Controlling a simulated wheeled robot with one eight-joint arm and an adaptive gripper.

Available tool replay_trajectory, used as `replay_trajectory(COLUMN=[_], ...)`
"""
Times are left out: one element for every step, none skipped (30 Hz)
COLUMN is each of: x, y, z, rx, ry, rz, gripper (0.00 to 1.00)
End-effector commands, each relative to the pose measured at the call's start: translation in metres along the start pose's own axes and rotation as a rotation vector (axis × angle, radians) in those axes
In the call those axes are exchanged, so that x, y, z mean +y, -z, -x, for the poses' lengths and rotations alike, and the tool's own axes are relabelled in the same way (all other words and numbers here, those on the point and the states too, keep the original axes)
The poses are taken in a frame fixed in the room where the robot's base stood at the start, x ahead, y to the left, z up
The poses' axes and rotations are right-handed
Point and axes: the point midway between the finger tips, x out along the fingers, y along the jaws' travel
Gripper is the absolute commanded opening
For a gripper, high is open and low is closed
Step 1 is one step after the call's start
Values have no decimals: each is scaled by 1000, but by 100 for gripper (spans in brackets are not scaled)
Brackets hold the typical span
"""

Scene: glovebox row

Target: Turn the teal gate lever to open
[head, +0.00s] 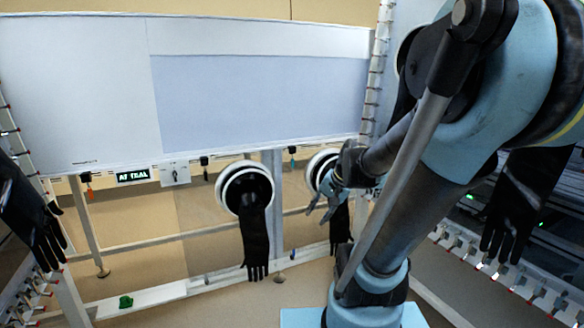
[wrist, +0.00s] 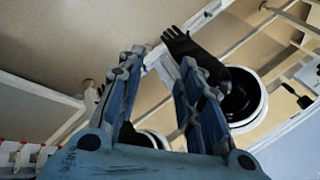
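A small lever with a teal-looking part (head: 292,151) hangs under the lower edge of the pale cabinet, between the two round glove ports. It is too small to tell its exact position. My gripper (head: 322,203) is below and to the right of it, in front of the right glove port, apart from the lever. In the wrist view my gripper (wrist: 160,65) has its two blue fingers spread, with nothing between them. I cannot make out the teal lever for sure in the wrist view.
Black gloves hang from white-ringed ports (head: 246,167); one glove (wrist: 195,45) lies close beyond my fingers in the wrist view. Other small levers (head: 87,179) hang left, near a lit sign (head: 133,176). A green object (head: 126,302) sits on a white ledge.

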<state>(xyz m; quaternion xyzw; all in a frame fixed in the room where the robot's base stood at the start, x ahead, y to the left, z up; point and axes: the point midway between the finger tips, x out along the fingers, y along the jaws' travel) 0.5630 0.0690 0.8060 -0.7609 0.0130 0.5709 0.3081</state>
Motion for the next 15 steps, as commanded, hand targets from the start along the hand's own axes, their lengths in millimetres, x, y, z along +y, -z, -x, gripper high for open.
replay_trajectory(x=[-10, -16, -24, -29, -35, -42, -47, -52, -59, -64, -68, -75, -79, -83, -89], y=[11, 16, 23, 29, 34, 42, 48, 53, 61, 67, 72, 81, 87, 92, 100], z=[-3, -5, -7, -9, -11, -13, -15, -17, -20, -22, -23, -26, -28, -30, -33], rx=[3, 3, 4, 4, 4, 2, 1, 0, -3, -5, -8, -11, -15, -19, -24], ry=[31, 51, 77, 96, 116, 142, 161, 181, 207, 226, 246, 272, 291, 310, 336], rz=[-45, -74, -113, -142, -171, -210, -239, -268, -307, -337, -366, -406, -436, -465, -505], gripper=[33, 33, 33, 33, 33, 33, 33, 33, 33, 33, 33, 33, 33, 33, 33])
